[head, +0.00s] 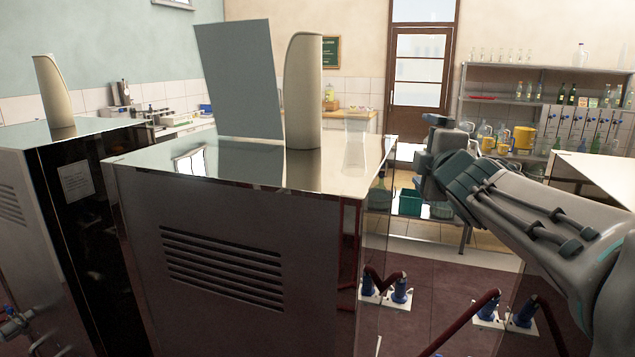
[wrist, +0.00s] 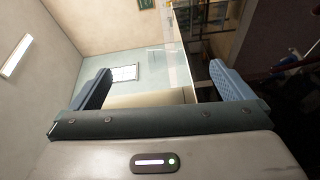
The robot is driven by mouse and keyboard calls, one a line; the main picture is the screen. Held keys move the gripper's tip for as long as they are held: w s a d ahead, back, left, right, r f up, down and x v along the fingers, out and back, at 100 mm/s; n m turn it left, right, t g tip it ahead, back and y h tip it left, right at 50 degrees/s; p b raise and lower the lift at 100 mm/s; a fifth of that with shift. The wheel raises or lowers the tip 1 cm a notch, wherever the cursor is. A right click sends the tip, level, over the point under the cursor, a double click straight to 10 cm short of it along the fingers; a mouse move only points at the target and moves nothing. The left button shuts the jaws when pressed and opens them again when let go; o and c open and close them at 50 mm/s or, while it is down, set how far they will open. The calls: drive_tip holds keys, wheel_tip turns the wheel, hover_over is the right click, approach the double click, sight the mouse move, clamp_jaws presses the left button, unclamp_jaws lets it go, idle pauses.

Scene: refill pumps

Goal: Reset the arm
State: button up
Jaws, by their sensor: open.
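My gripper (head: 427,157) is in the head view at the right, raised beside the right edge of the nearest steel cabinet (head: 225,240). The grey arm reaches it from the lower right. In the wrist view the two blue-grey fingers of my gripper (wrist: 160,85) stand wide apart with nothing held between them. A clear, tapered container (head: 356,143) stands upright on the cabinet's top near its right edge, just left of my gripper and apart from it.
A cream upright housing (head: 302,90) and a grey panel (head: 238,80) stand on the cabinet. A second cabinet (head: 85,130) is at the left. Shelves with bottles (head: 548,95) stand at the back right. Blue-and-white fittings with dark red pipes (head: 400,290) sit low. The floor beyond looks open.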

drive_tip(key=s+d+f+m+g+h, duration=0.1)
drive_tip(key=s+f+m+g, duration=0.2)
drive_tip(key=s+f+m, duration=0.3)
drive_tip(key=s+f+m+g+h, duration=0.2)
drive_tip(key=s+f+m+g, duration=0.15)
drive_tip(key=f, duration=0.55)
drive_tip(key=s+a+f+m+g+y, duration=0.1)
drive_tip(key=s+a+f+m+g, duration=0.1)
drive_tip(key=s+f, duration=0.5)
drive_tip(key=s+a+f+m+g+y, duration=0.1)
drive_tip(key=s+a+f+m+g, duration=0.2)
drive_tip(key=s+f+m+g, duration=0.2)
drive_tip(key=s+f, duration=0.2)
drive_tip(key=s, duration=0.2)
drive_tip(key=shift+s+f, duration=0.15)
drive_tip(key=shift+f, duration=0.05)
